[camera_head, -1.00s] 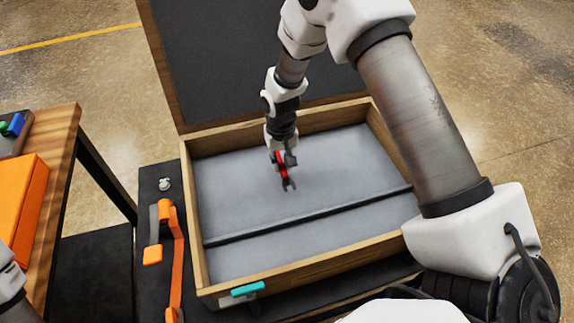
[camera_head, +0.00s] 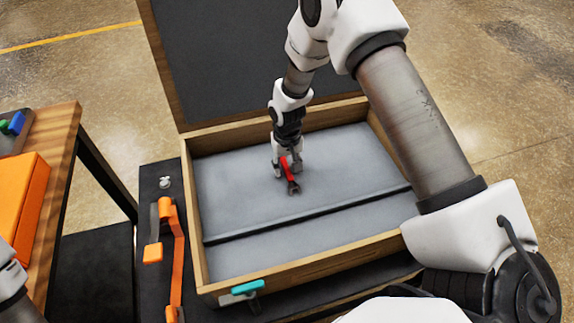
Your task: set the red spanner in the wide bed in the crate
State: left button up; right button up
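The red spanner (camera_head: 289,172) is in my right gripper (camera_head: 287,168), between its fingers, over the wide bed (camera_head: 235,195) of the crate (camera_head: 190,215). Its dark open jaw points toward the front of the crate. The spanner is low over the grey floor of the bed; I cannot tell whether it touches it. A dark divider (camera_head: 310,217) separates the wide bed at the back from a narrower bed (camera_head: 290,247) in front. Of my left arm only a small part shows at the left edge; its gripper is out of view.
The crate's lid (camera_head: 240,60) stands open at the back. An orange strap or handle (camera_head: 177,260) lies on the dark surface left of the crate. A teal latch (camera_head: 247,287) is on the front wall. A wooden table (camera_head: 62,135) with an orange box (camera_head: 22,205) stands at the left.

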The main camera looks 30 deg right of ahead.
aim_at(287, 169)
jog(key=shift+r, duration=0.1)
notch_tip(287, 169, up, 12)
dwell(0.5)
